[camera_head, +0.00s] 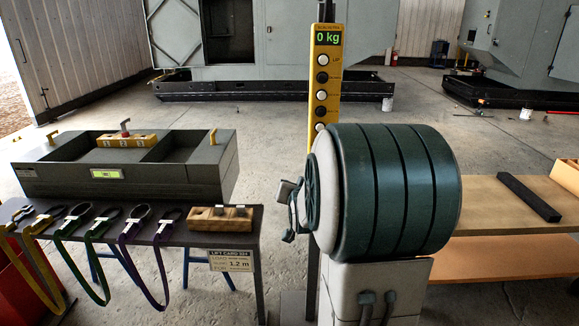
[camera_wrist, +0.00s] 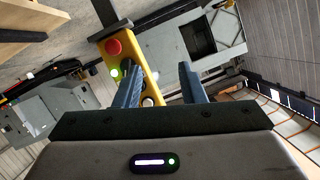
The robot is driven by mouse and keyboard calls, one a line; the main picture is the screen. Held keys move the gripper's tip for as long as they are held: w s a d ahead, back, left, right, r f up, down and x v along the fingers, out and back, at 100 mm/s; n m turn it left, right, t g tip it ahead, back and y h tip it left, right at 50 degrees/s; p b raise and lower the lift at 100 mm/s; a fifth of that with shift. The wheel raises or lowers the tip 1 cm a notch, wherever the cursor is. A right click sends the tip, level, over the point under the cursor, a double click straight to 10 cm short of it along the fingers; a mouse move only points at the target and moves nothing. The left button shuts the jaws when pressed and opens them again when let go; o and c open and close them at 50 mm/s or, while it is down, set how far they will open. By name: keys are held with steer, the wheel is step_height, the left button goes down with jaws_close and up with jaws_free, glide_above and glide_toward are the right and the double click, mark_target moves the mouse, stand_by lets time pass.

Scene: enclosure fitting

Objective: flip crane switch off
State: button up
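A yellow crane control box (camera_head: 325,75) stands upright on a dark post in the head view. Its lit green display reads 0 kg, with a column of white and black buttons below; its lower end is hidden. In the wrist view the yellow box (camera_wrist: 139,66) appears tilted, with a red round button (camera_wrist: 114,47), a green light beside it and a white button lower down. Which control is the crane switch is unclear. My gripper (camera_wrist: 158,78) is open, its two blue fingers apart with nothing held. The left finger overlaps the box; contact cannot be told.
A dark bench (camera_head: 185,231) at left bears a grey open enclosure (camera_head: 70,183), coloured slings (camera_head: 100,235) and a wooden block (camera_head: 220,218). A wooden table (camera_head: 495,205) at right holds a black bar (camera_head: 528,197). Open floor lies behind, before large grey cabinets.

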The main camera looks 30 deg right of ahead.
steer(key=d+f+m+t+h+b, duration=0.1)
steer(key=d+m+t+h+b, duration=0.15)
steer(key=d, duration=0.75)
steer(key=p+x, duration=0.3)
steer(key=x, duration=1)
steer(key=shift+d+m+h, duration=0.35)
steer(key=shift+m+h, duration=0.1)
jaws_close()
